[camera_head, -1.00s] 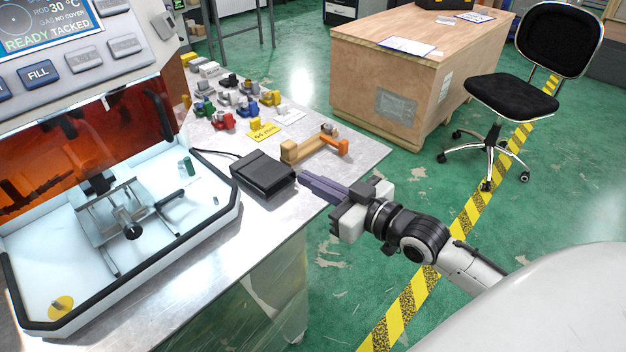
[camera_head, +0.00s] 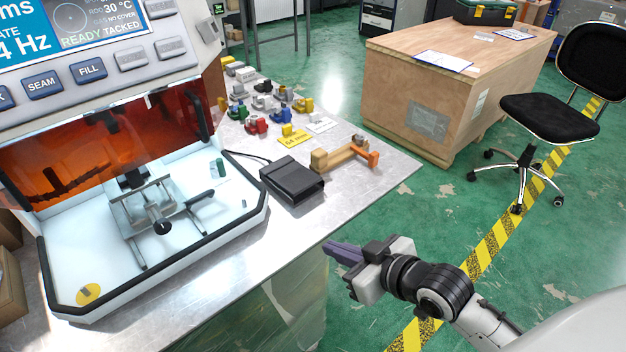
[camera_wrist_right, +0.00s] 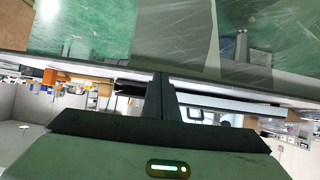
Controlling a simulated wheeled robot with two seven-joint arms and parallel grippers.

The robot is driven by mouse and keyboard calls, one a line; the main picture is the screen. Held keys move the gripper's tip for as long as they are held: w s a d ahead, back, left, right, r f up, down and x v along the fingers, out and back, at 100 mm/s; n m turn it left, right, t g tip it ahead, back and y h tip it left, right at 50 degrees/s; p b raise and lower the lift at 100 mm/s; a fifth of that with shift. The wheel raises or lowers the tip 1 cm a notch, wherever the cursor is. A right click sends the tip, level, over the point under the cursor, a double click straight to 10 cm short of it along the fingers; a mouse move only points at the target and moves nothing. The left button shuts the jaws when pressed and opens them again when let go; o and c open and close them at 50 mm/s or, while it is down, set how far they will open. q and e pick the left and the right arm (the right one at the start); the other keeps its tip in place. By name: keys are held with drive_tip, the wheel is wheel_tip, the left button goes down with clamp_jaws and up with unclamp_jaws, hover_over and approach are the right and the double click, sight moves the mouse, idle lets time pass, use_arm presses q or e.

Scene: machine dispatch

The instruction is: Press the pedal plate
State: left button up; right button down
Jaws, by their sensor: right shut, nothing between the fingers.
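The black pedal (camera_head: 293,181) lies on the metal table top, right of the machine, with a cable running from its back towards the machine. Its dark plate shows on top. My right gripper (camera_head: 334,249) is shut and empty. It is beyond the table's right edge, below and right of the pedal in the head view, and apart from it. In the right wrist view the shut fingers (camera_wrist_right: 163,90) point towards the table edge. My left gripper is not in view.
The machine with an open white tray (camera_head: 262,212) stands left of the pedal. A wooden clamp with an orange handle (camera_head: 345,157) and several small coloured parts lie behind it. A wooden crate (camera_head: 440,90) and a black chair (camera_head: 548,118) stand on the floor.

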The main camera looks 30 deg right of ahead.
drive_tip(key=s+a+f+g+h, duration=0.25)
drive_tip(key=s+f+g, duration=0.6)
drive_tip(key=s, duration=0.65)
drive_tip(key=a+f+m+t+y, duration=0.1)
drive_tip(key=a+f+t, duration=0.3)
drive_tip(key=f, duration=0.6)
drive_tip(key=shift+w+a+f+t+y, duration=0.25)
drive_tip(key=shift+w+a+t+y, duration=0.15)
drive_tip(key=shift+t, duration=0.35)
drive_tip(key=shift+s, duration=0.1)
